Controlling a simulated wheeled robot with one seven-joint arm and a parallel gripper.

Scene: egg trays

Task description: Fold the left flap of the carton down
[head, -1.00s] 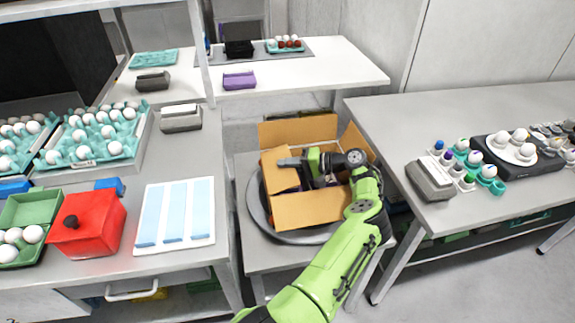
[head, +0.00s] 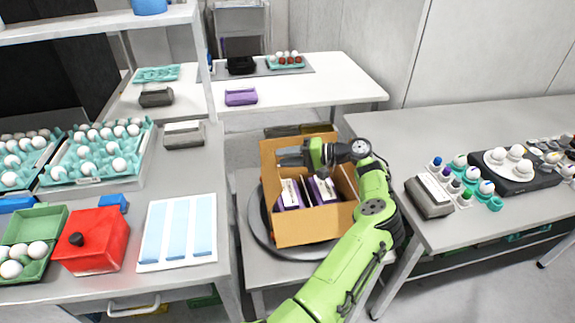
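The brown carton (head: 305,229) stands open on a round grey turntable in the middle of the head view. Its left flap (head: 267,166) stands up along the left side and does not cover the opening. Purple-and-white boxes (head: 290,192) show inside the carton. My gripper (head: 287,156) is above the opening, with its grey fingers pointing left toward the inner side of the left flap. I cannot tell whether the fingertips touch the flap or how far apart they are. My wrist and arm hide much of the carton's right and back.
The round turntable (head: 257,233) rests on a low grey table. A left bench holds a red box (head: 94,250), a white board with blue strips (head: 178,262) and egg trays. The right bench (head: 440,120) holds a grey device and egg cups.

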